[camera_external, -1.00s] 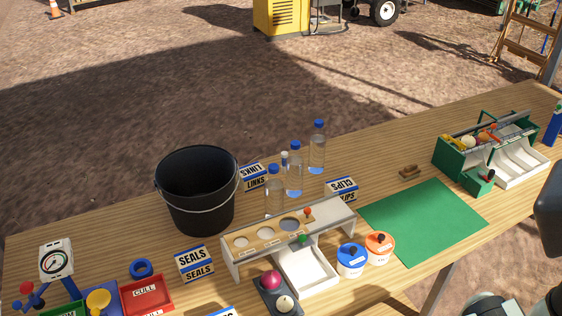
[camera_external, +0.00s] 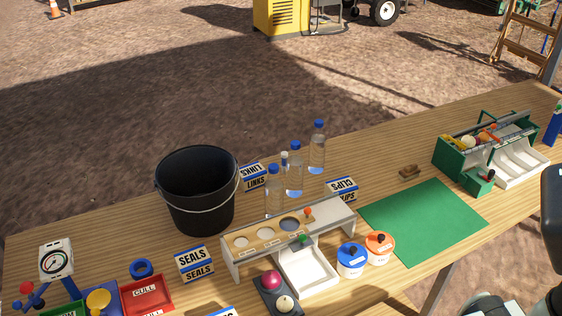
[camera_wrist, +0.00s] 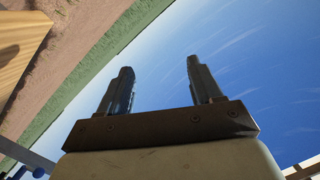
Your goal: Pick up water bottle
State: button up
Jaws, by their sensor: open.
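Three clear water bottles with blue caps stand upright in a group on the wooden table in the external view: a left bottle (camera_external: 274,192), a middle bottle (camera_external: 295,172) and a right bottle (camera_external: 317,147). A smaller white-capped item shows between the left and middle ones. The wooden rack hides the left bottle's base. My gripper (camera_wrist: 160,78) is open and empty in the wrist view, with sky between its fingers. In the external view only dark and pale parts of my arm show at the right edge, far from the bottles.
A black bucket (camera_external: 197,190) stands left of the bottles, and a rack (camera_external: 238,266) stands in front. LINKS (camera_external: 254,177) and CLIPS (camera_external: 341,189) signs flank them. A green mat (camera_external: 424,222) lies right of the rack. A green toolbox (camera_external: 452,158) stands farther right.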

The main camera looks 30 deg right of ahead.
jog(key=w+d+r+m+t, duration=0.1)
jog(key=w+d+r+m, duration=0.15)
jog(key=w, duration=0.25)
jog(key=w+d+r+m+y, duration=0.1)
jog(key=w+d+m, duration=0.1)
jog(key=w+d, duration=0.25)
jog(key=w+d+r+m+t, duration=0.1)
jog(key=w+d+r+m, duration=0.15)
jog(key=w, duration=0.35)
jog(key=w+d+m+t, duration=0.3)
jog(key=w+d+m, duration=1)
jog(key=w+d, duration=1)
jog(key=w+d+f+m+t+h, duration=0.1)
jog(key=w+d+m+t+h, duration=0.4)
jog(key=d, duration=1.2)
jog(key=w+d+m+t+y, duration=0.15)
jog(key=d+m, duration=0.75)
jog(key=d, duration=0.9)
jog(key=w+d+f+m+t+h, duration=0.1)
jog(key=w+d+m+t, duration=0.35)
jog(key=d, duration=1.25)
jog(key=shift+m+g, duration=0.7)
jog(key=shift+m, duration=0.25)
jog(key=x, duration=1.3)
jog(key=shift+w+a+f, duration=0.1)
jog(key=shift+a+f, duration=0.1)
jog(key=shift+f, duration=0.15)
